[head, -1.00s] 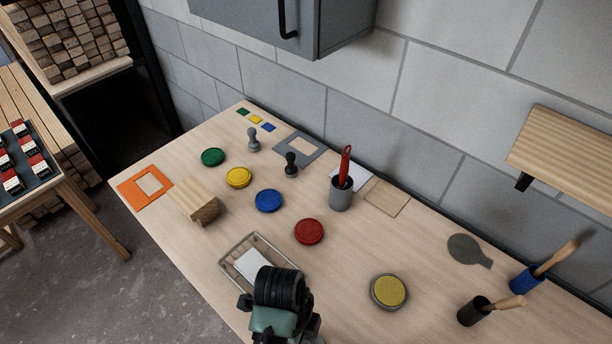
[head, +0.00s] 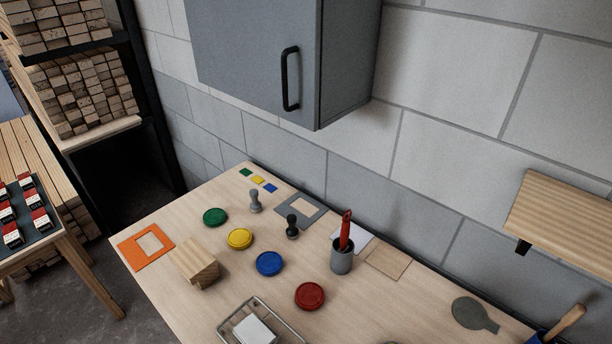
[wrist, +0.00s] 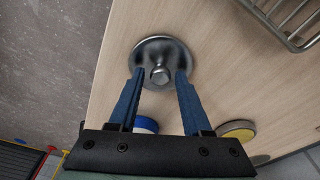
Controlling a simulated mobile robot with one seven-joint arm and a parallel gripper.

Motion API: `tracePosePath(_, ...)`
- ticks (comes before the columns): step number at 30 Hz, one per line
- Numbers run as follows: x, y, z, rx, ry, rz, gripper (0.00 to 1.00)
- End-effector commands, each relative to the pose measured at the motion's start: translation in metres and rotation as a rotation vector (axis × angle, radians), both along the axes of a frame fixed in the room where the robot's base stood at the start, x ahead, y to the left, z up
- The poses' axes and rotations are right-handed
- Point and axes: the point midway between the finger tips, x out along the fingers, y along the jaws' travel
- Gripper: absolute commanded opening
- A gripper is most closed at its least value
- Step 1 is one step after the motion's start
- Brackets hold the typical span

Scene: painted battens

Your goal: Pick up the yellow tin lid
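The yellow tin lid (head: 240,238) lies flat on the light wooden bench in the head view. It sits between the green lid (head: 215,217) and the blue lid (head: 269,263), with nothing on top of it. My gripper (wrist: 158,82) shows only in the wrist view, with its two blue fingers apart and nothing held between them. Below the fingers is a round metal thing with a knob (wrist: 160,75) near the bench edge.
A wooden block (head: 196,263) stands left of the yellow lid. A dark stamp (head: 292,228), a grey stamp (head: 255,203) and a red lid (head: 310,296) are nearby. A wire tray (head: 262,325) is at the front. A grey cabinet (head: 255,55) hangs above the back.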

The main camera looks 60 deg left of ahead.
Motion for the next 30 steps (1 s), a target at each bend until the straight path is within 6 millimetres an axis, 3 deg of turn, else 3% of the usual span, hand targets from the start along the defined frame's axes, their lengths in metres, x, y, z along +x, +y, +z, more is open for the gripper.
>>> tracePosePath(1,0.0,0.0,0.0,0.0,0.0,0.0,0.38)
tracePosePath(7,0.0,0.0,0.0,0.0,0.0,0.0,0.02)
tracePosePath(8,0.0,0.0,0.0,0.0,0.0,0.0,0.0)
tracePosePath(20,0.0,0.0,0.004,0.001,-0.001,0.0,0.0)
tracePosePath(30,0.001,0.001,0.057,0.004,-0.004,-0.001,0.0)
